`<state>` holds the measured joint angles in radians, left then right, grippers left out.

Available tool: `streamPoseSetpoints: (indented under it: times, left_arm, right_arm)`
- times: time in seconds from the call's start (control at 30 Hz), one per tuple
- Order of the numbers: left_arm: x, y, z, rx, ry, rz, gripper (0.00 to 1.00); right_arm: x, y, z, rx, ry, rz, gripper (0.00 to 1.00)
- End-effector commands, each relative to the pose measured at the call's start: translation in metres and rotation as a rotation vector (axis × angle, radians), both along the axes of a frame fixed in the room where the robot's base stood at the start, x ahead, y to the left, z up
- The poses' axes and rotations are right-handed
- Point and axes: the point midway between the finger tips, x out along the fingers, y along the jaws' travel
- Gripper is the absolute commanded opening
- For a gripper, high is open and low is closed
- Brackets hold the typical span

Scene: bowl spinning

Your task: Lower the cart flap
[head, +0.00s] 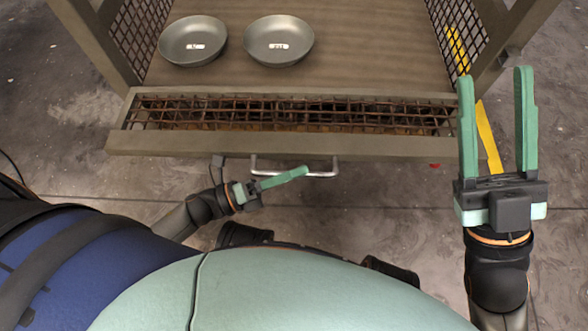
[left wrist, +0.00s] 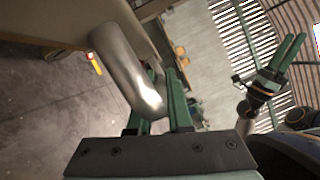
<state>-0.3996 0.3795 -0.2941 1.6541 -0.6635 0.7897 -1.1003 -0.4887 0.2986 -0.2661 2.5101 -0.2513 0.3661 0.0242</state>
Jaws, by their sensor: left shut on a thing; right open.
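The cart flap (head: 270,147) is a brown framed panel with a rusty mesh, at the front of the cart in the head view. A metal handle (head: 322,172) sticks out from its lower front edge. My left gripper (head: 303,172) is at this handle and shut on it. In the left wrist view the handle (left wrist: 130,65) is a large curved metal bar between the green fingers (left wrist: 160,95). My right gripper (head: 497,80) is open and empty, fingers pointing up, beside the right end of the flap. It also shows in the left wrist view (left wrist: 285,55).
Two grey bowls, a left one (head: 192,42) and a right one (head: 279,42), sit on the cart's brown shelf (head: 345,75) behind the flap. Mesh side panels (head: 140,30) flank the shelf. The concrete floor (head: 380,220) in front is clear.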

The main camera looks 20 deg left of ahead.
Motion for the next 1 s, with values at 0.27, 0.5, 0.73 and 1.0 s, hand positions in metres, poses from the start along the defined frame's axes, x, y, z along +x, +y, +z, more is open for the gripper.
streamPoseSetpoints:
  times: [0.27, 0.5, 0.73, 1.0]
  left_arm:
    - [-0.0009, -0.0015, 0.0011, -0.004, -0.002, -0.005, 0.00]
    - [-0.0007, -0.0016, 0.0015, -0.005, -0.003, -0.004, 0.33]
    - [-0.0002, -0.0010, 0.0011, -0.004, -0.002, -0.003, 0.47]
    - [0.0012, 0.0005, -0.0006, -0.002, 0.000, -0.002, 0.47]
  right_arm:
    - [0.0000, 0.0001, -0.0003, 0.000, 0.001, 0.000, 0.50]
    - [0.0000, 0.0000, -0.0004, 0.000, 0.001, 0.001, 0.50]
    - [-0.0003, 0.0001, -0.0012, -0.007, 0.001, 0.003, 0.50]
    - [-0.0002, -0.0001, -0.0020, -0.010, 0.000, 0.002, 0.50]
